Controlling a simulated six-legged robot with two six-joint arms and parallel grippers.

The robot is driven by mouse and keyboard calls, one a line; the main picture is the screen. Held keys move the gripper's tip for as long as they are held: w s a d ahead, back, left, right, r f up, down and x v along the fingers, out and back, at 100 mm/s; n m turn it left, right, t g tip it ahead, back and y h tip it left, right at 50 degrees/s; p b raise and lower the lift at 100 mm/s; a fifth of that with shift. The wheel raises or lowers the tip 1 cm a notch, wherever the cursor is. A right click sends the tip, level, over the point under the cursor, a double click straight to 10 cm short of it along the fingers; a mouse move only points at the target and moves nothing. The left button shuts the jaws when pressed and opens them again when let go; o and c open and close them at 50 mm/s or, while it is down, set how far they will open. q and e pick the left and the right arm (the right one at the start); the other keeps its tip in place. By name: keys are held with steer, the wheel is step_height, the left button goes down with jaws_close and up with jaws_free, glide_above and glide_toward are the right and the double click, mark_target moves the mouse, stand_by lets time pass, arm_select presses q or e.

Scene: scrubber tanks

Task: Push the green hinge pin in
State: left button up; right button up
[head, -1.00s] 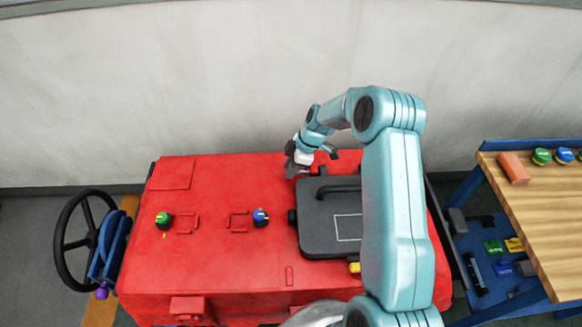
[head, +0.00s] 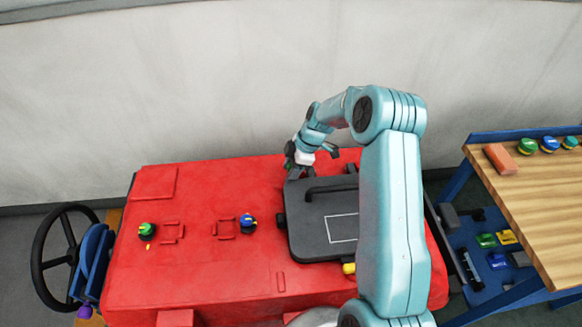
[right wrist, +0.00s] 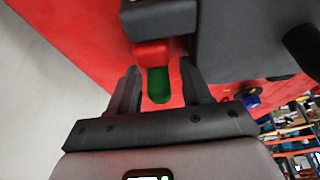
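The green hinge pin (right wrist: 159,85) shows in the right wrist view, its rounded green end sticking out of a red block (right wrist: 151,53) beside a dark hinge part (right wrist: 160,18). My right gripper (right wrist: 160,82) is open, one dark finger on each side of the pin, with red surface visible in the gaps. In the head view my right gripper (head: 299,168) is at the back left corner of the dark hatch lid (head: 310,222). The pin cannot be made out there. My left gripper is not in view.
The red tank (head: 200,260) carries a green knob (head: 147,231) and a blue knob (head: 248,223). The lid has a raised handle (head: 325,189). A black handwheel (head: 38,262) is at left. A wooden bench (head: 530,200) with small parts stands at right. A grey wall (head: 180,90) is behind.

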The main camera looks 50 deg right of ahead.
steer(key=shift+r, duration=0.25)
steer(key=b+v, duration=0.2)
steer(key=v, duration=1.3)
steer(key=shift+s+d+r+b, duration=0.2)
steer(key=shift+d+r+b, duration=0.1)
steer(key=shift+b, duration=0.1)
steer(key=shift+r, duration=0.1)
